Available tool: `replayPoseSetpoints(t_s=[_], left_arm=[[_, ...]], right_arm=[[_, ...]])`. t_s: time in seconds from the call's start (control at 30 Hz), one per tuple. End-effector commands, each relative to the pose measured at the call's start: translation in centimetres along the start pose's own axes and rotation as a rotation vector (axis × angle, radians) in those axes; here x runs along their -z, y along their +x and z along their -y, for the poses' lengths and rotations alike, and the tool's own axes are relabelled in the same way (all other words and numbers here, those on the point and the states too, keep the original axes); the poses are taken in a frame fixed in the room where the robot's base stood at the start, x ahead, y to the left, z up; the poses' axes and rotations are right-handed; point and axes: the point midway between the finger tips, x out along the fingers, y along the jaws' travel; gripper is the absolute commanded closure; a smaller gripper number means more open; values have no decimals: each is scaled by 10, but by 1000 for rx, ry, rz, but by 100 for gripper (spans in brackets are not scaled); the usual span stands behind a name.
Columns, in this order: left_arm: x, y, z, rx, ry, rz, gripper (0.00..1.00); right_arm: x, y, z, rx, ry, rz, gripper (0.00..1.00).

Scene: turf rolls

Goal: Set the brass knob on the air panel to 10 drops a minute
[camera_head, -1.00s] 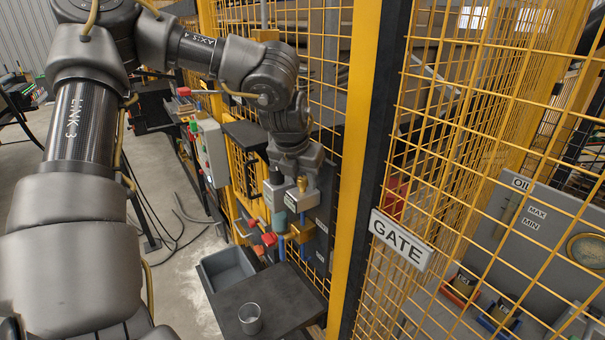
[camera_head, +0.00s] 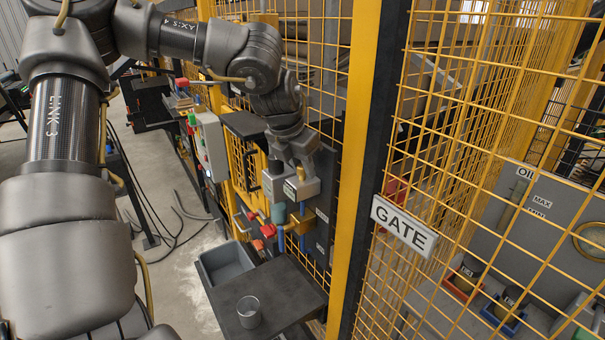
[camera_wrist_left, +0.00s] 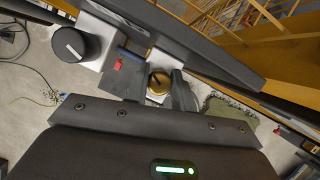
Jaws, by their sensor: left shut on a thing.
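The brass knob (camera_wrist_left: 159,83) shows in the left wrist view between the two fingers of my left gripper (camera_wrist_left: 156,90), with a dark line across its face. My left gripper is shut on it. In the head view my left gripper (camera_head: 296,166) is at the air panel (camera_head: 322,215), and a small part of the brass knob (camera_head: 300,173) shows beside the fingers, above a pale metal block. I cannot read any drop scale or setting. My right gripper is not in view.
A black knob (camera_wrist_left: 70,44) on a pale block sits left of the brass one. Yellow mesh and a GATE sign (camera_head: 403,225) stand to the right.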

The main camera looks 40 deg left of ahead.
Motion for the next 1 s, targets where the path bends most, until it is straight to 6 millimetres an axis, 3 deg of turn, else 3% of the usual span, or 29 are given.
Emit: replayPoseSetpoints(t_s=[0.3,0.33,0.4,0.73,1.0], left_arm=[[0,-1,0,5,13,-1,98],[0,-1,0,5,13,-1,72],[0,-1,0,5,12,-1,66],[0,-5,0,4,12,2,66],[0,-51,0,3,12,7,66]], right_arm=[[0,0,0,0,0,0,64],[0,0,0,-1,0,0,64],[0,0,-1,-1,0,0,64],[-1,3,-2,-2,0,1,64],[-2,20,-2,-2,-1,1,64]])
